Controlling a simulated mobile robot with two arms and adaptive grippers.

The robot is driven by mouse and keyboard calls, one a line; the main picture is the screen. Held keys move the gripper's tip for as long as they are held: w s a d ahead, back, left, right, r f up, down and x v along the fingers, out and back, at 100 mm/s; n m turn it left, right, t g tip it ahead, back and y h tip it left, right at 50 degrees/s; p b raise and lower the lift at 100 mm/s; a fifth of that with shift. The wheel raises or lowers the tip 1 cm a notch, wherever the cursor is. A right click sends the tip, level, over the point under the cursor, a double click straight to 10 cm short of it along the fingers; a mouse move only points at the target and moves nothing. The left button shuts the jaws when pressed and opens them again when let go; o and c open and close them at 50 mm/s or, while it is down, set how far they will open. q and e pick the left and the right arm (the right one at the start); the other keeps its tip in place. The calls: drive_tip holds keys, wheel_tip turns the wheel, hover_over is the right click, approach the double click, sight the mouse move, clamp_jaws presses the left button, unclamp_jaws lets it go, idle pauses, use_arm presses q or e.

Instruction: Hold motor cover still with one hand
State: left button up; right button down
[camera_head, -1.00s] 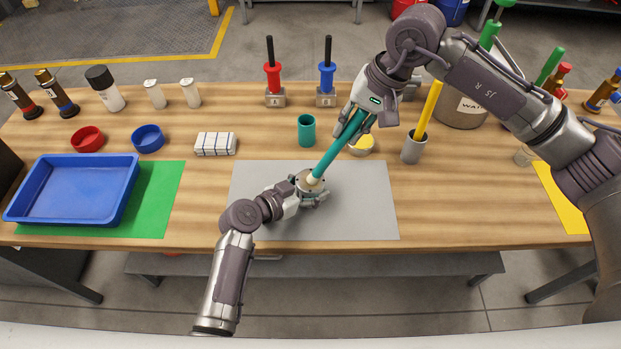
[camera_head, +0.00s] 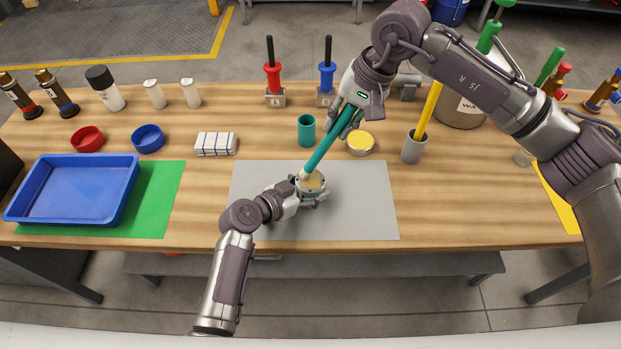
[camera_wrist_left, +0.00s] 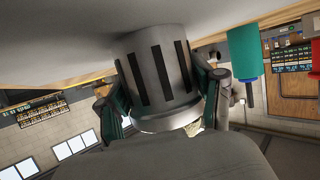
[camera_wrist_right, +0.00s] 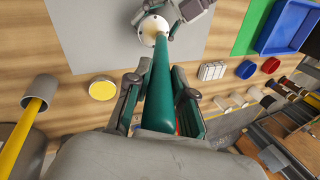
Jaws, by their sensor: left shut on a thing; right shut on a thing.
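The motor cover (camera_head: 314,182) is a grey cylinder on the grey mat (camera_head: 365,205). It fills the middle of the left wrist view (camera_wrist_left: 158,68), where dark slots show in its side. My left gripper (camera_head: 309,194) is shut around it, one finger on each side. My right gripper (camera_head: 345,120) is shut on a teal-handled brush (camera_head: 322,151) and holds it tilted. The brush's pale tip is at the far left part of the cover's top; I cannot tell if it touches. The right wrist view also shows the brush (camera_wrist_right: 161,95) reaching to the cover (camera_wrist_right: 152,27).
A teal cup (camera_head: 306,130) and a tin with yellow contents (camera_head: 360,144) stand behind the mat. A striped white block (camera_head: 215,144) and a blue tray (camera_head: 75,190) are to the left. A grey cup (camera_head: 412,150) with a yellow handle is to the right. The mat's right part is clear.

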drive_tip(key=shift+s+d, duration=0.1)
drive_tip(key=shift+s, duration=0.75)
drive_tip(key=shift+d, duration=0.1)
drive_tip(key=shift+w+d, duration=0.75)
drive_tip(key=shift+w, duration=0.15)
drive_tip(key=shift+r, duration=2.2)
drive_tip(key=shift+d+f, duration=0.1)
drive_tip(key=shift+d, duration=0.05)
